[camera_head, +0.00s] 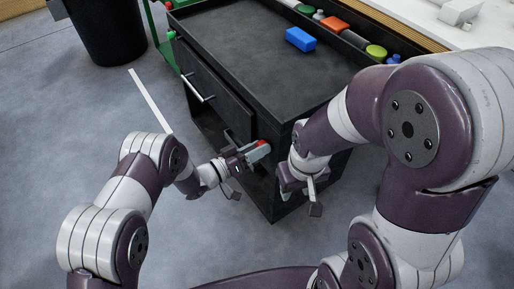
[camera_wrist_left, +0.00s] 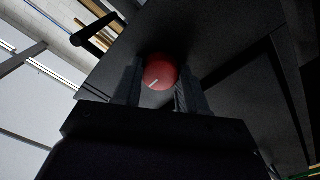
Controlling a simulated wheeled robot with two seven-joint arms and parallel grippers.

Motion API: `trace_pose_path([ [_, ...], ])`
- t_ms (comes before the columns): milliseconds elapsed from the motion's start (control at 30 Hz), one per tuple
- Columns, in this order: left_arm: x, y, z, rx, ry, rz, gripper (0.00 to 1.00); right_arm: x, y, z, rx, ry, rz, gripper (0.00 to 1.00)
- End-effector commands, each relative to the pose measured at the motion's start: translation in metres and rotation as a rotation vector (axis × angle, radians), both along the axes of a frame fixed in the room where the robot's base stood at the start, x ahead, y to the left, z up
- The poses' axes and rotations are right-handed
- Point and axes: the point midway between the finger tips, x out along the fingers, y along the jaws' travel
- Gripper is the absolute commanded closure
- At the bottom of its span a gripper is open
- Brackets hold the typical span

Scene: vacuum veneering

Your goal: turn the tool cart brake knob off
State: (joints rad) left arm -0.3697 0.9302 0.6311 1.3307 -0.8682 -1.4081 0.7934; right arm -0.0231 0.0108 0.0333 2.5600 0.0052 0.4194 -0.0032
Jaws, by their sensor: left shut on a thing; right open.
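The tool cart (camera_head: 226,72) is black, with a drawer and a silver handle (camera_head: 198,90) on its left face. The red brake knob (camera_head: 262,143) is on the cart's near side, low by the front corner. My left gripper (camera_head: 258,150) is at the knob. In the left wrist view the round red knob (camera_wrist_left: 160,72), with a white mark pointing down-left, sits between the fingers of my left gripper (camera_wrist_left: 160,88), which are shut on it. My right gripper (camera_head: 300,198) hangs in front of the cart's near face, right of the knob, open and empty.
A blue block (camera_head: 300,39) lies on the cart top. Several coloured items, such as a green-lidded jar (camera_head: 376,53), stand in the tray along its far edge. A black bin (camera_head: 103,30) stands at the upper left. The grey floor at left is mostly clear.

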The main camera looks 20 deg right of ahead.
Motion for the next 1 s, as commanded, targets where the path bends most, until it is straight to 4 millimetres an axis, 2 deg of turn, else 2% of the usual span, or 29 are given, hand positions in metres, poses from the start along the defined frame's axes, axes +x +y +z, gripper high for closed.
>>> trace_pose_path([
  [300,-0.001,0.000,-0.002,0.002,0.006,0.000,0.89,0.000,0.000,0.000,0.000,0.000,0.000,0.57],
  [333,-0.001,0.000,-0.002,0.002,0.005,0.000,0.55,0.000,0.000,0.000,0.000,0.000,0.000,0.57],
  [400,-0.001,0.000,-0.001,0.002,0.005,0.000,0.33,0.000,0.000,0.000,0.000,0.000,0.000,0.57],
  [667,0.000,0.000,0.000,0.001,0.002,0.000,0.33,0.000,0.000,0.000,0.000,0.000,0.000,0.57],
  [767,-0.002,0.007,0.001,0.001,0.003,0.001,0.33,0.000,0.000,0.003,0.000,0.000,0.000,0.57],
  [867,-0.009,0.026,0.003,0.000,0.005,0.003,0.33,0.000,0.000,0.010,0.000,0.000,0.000,0.57],
  [1000,-0.021,0.064,0.003,0.001,0.006,0.006,0.33,0.000,0.000,0.020,0.000,0.000,0.000,0.57],
])
